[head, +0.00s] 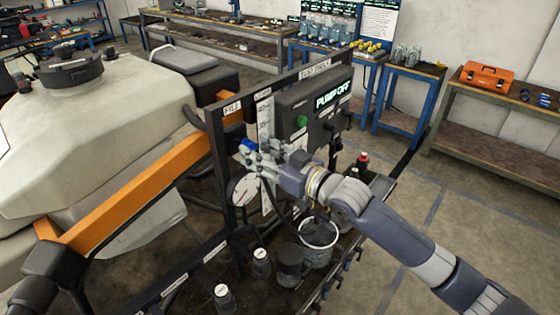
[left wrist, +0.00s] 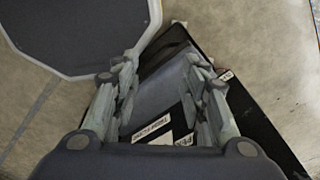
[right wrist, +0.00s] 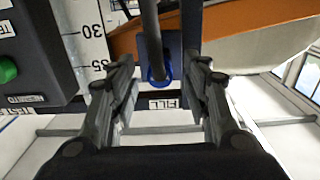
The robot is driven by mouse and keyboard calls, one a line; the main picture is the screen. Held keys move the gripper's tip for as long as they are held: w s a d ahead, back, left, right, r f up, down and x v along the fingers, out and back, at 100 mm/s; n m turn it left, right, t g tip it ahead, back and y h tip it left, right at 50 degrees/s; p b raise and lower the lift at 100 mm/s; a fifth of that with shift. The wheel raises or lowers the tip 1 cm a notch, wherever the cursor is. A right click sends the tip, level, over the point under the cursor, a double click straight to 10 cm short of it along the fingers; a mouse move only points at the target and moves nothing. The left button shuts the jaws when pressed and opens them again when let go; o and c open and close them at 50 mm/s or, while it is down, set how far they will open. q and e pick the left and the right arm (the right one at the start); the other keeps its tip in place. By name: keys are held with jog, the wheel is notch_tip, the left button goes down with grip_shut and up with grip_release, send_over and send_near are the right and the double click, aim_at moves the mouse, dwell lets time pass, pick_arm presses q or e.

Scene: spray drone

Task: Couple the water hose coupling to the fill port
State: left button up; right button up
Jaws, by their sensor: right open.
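My right gripper (head: 258,158) is at the panel frame under the FILL label (head: 232,108). In the right wrist view my right gripper (right wrist: 165,100) has its fingers apart. A blue ring (right wrist: 158,74) with a dark hose or rod (right wrist: 150,25) meeting it shows between and beyond the fingers. I cannot tell whether this is the coupling, the fill port or both joined. A blue part (head: 247,146) shows beside the gripper in the head view. My left gripper (left wrist: 160,90) is open with nothing between its fingers, above a dark labelled surface.
The control panel (head: 312,103) reads PUMP OFF. A round gauge (head: 243,190) hangs below the gripper. A clear bucket (head: 318,240) and several small bottles stand on the cart. A large pale tank (head: 90,110) with an orange bar (head: 150,190) is left. Benches line the back.

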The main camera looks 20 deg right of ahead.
jog(key=v, duration=1)
jog(key=shift+s, duration=0.1)
dwell(0.4)
